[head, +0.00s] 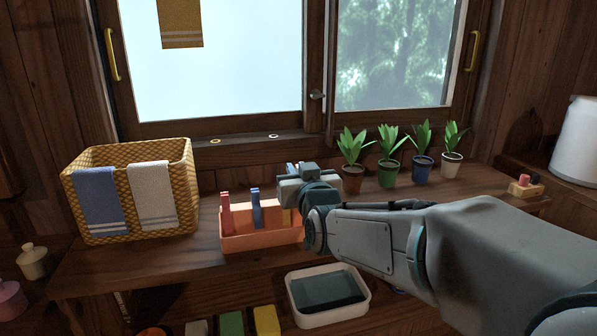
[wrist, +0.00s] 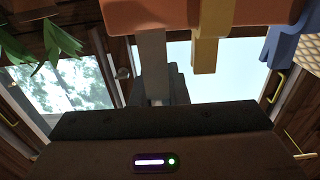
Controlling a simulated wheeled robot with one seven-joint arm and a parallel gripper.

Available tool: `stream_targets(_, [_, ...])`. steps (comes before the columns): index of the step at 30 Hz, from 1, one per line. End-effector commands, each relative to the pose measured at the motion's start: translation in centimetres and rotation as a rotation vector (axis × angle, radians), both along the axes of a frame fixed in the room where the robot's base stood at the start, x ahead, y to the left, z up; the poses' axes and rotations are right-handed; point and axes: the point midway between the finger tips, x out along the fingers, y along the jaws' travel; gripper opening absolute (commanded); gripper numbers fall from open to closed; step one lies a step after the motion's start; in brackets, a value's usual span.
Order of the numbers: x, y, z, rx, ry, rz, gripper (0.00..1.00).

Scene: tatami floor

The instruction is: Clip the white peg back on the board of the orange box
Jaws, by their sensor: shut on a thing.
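The orange box (head: 262,238) stands on the wooden counter, with a pink-red peg (head: 226,213) and a blue peg (head: 256,208) upright along its board. A yellow peg (head: 287,216) shows partly beside my gripper (head: 298,185), which is at the box's right end. In the wrist view the box (wrist: 215,15) is at the top, with the yellow peg (wrist: 205,47) and the blue peg (wrist: 287,45). The white peg (wrist: 151,55) looks grey in shadow there; my gripper (wrist: 158,98) is shut on it. The head view hides it. Whether it touches the board is unclear.
A wicker basket (head: 95,187) with two cloths stands left of the box. Several potted plants (head: 388,172) stand behind and right of my gripper. A white basin (head: 365,311) sits below the counter's front edge. The window is close behind.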

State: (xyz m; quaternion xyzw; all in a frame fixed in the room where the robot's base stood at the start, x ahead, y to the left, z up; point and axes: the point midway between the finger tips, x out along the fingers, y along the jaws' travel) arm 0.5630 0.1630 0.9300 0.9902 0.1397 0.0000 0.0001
Motion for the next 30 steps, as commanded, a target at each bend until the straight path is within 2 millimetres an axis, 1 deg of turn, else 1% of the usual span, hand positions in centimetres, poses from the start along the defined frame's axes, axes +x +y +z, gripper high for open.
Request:
stream_targets(18, [0.0,0.0,-1.2,0.0,-0.001,0.0,0.0])
stream_targets(30, [0.0,0.0,-1.2,0.0,-0.001,0.0,0.0])
